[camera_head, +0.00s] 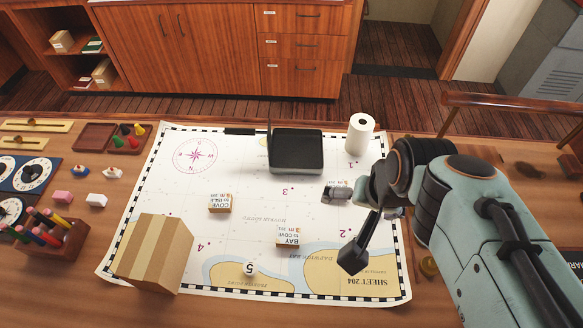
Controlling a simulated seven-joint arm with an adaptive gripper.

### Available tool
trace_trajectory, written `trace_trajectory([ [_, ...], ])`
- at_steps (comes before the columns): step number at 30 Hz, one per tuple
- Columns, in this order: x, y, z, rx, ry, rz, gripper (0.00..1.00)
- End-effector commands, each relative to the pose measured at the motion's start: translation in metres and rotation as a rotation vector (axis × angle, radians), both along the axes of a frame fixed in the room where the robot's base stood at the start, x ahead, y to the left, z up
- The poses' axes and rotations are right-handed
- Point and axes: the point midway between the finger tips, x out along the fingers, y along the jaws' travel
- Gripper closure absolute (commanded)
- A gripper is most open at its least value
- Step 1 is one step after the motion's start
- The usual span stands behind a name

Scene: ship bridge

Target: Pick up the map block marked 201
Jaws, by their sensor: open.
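Two small wooden map blocks with white printed labels lie on the chart (250,235). One block (220,203), left of centre, seems to read "COVE to ISLE", upside down. The other block (290,235), right of centre, reads "BAY to COVE". I cannot make out the number 201 on either. My gripper (342,226) reaches in from the right, its two dark fingers spread and empty. It is to the right of the "BAY to COVE" block, apart from it. Its height above the chart is hard to tell.
A cardboard box (153,252) stands at the chart's front left. A black open case (296,152) and a paper roll (360,133) stand at its back. A pencil holder (48,238) stands far left.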

Motion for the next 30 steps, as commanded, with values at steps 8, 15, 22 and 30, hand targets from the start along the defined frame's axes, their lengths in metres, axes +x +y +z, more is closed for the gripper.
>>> trace_trajectory([
  [8, 0.089, 0.052, -0.069, 0.011, 0.039, -0.007, 0.09],
  [15, 0.079, 0.098, -0.17, -0.065, 0.242, 0.119, 0.09],
  [22, 0.057, 0.11, -0.206, -0.101, 0.323, 0.178, 0.09],
  [30, 0.057, 0.109, -0.248, -0.102, 0.324, 0.177, 0.09],
])
